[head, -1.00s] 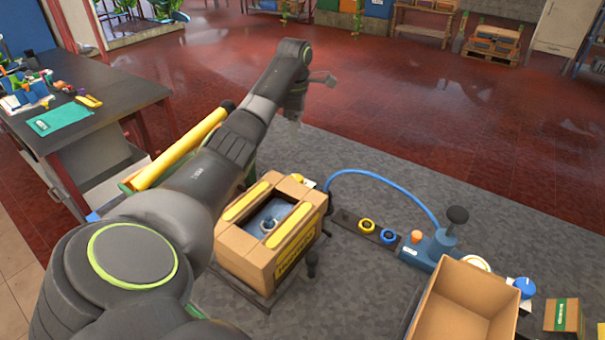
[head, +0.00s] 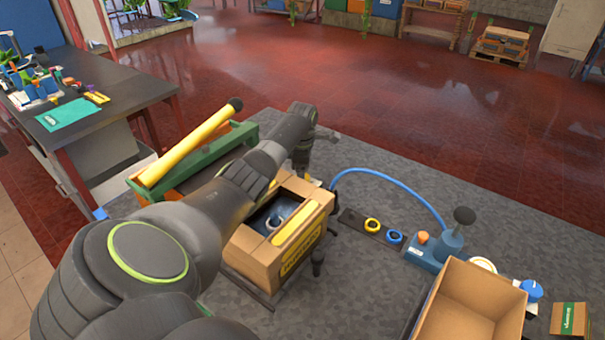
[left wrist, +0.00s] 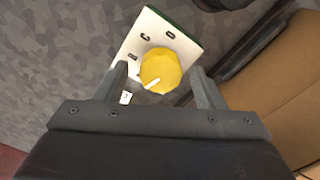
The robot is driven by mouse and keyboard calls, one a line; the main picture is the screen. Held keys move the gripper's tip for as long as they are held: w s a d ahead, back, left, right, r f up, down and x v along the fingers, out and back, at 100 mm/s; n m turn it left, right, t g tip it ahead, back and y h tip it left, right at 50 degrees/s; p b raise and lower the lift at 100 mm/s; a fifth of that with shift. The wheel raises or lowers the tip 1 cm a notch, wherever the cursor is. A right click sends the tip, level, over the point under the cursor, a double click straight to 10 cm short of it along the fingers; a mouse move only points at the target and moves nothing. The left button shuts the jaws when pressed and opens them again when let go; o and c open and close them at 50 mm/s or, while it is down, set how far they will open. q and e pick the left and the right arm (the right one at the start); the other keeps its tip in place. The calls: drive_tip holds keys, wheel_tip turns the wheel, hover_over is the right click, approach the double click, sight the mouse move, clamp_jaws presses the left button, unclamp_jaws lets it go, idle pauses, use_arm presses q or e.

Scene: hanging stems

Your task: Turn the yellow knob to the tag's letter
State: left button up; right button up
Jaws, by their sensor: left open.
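A white pointer line on the knob points toward the lower left. A small white tag (left wrist: 125,98) with a dark mark shows beside my left finger; its letter is unclear. My left gripper (left wrist: 158,66) is open, with one finger on each side of the knob in the left wrist view; contact cannot be told. In the head view my left gripper (head: 302,174) points down behind the cardboard box; the knob there is mostly hidden.
The open cardboard box (head: 262,262) stands close to my left gripper. A green frame with a yellow roller (head: 190,142) is behind my arm. A blue hose (head: 405,178) arches to a blue pump (head: 438,250). An empty carton (head: 470,300) is at lower right.

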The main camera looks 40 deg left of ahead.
use_arm(q)
drive_tip(key=shift+f, duration=0.25)
drive_tip(key=c, duration=1)
